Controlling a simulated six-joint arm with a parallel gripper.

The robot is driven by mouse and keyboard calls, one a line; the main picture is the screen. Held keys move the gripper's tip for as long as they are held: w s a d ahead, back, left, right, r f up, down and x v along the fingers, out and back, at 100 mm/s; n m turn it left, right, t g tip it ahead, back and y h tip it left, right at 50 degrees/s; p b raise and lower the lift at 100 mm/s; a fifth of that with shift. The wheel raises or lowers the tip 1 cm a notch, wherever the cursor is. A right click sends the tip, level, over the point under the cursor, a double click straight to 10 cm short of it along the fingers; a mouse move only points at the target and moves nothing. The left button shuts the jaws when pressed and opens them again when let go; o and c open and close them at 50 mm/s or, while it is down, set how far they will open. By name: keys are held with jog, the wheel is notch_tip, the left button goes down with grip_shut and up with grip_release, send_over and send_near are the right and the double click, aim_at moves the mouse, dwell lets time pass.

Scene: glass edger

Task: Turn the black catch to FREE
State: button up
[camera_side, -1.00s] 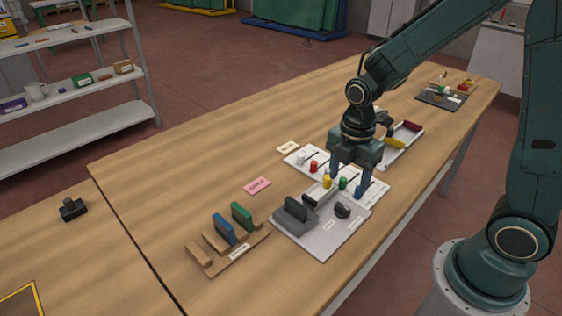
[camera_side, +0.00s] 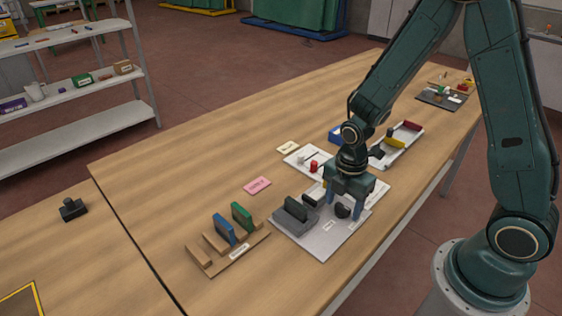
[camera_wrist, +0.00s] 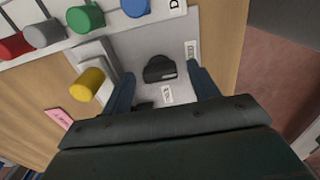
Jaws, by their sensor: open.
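The black catch (camera_side: 343,210) is a small rounded knob on the right part of a grey plate (camera_side: 318,244). In the wrist view the catch (camera_wrist: 160,69) lies between my two fingers, with a gap on each side. Two white labels sit by it, one below it (camera_wrist: 167,93) and one at its upper right (camera_wrist: 191,50); their words are too small to read. My gripper (camera_side: 343,203) is open, pointing down over the catch, and its fingertips (camera_wrist: 160,77) hold nothing. I cannot tell how high the fingertips are above the plate.
A dark grey block (camera_side: 294,216) stands on the plate's left part. A wooden rack (camera_side: 207,252) with blue and green pieces is at left. A pink tag (camera_side: 257,185) lies beyond.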

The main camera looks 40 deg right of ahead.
jog(key=c, duration=1)
jog(key=shift+m, duration=0.5)
jog(key=m, duration=0.3)
jog(key=shift+m, duration=0.3)
jog(key=m, duration=1.3)
jog(key=shift+m, duration=0.3)
